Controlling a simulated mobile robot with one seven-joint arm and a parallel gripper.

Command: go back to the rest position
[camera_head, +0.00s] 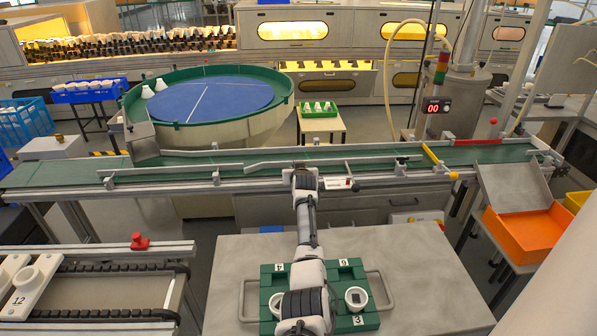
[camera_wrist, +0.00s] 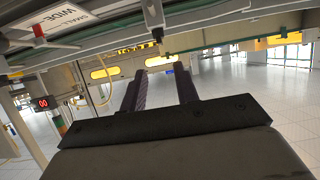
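My arm reaches from the bottom of the head view over the green tray (camera_head: 372,318) toward the front edge of the conveyor (camera_head: 225,170). Its far end, with my gripper (camera_head: 304,180), is by the conveyor's front rail, left of the small label plate (camera_head: 338,184). The fingers cannot be made out in the head view. In the wrist view my gripper (camera_wrist: 160,82) has its two dark fingers apart, with nothing between them. The label plate (camera_wrist: 62,18) and the rail's underside show close above them there.
The green tray holds a white round-topped piece (camera_head: 356,298) and lies on a grey table (camera_head: 430,270). A blue round table (camera_head: 230,98) stands behind the conveyor. An orange bin (camera_head: 525,235) is at right. A roller track (camera_head: 90,290) with white holders is at left.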

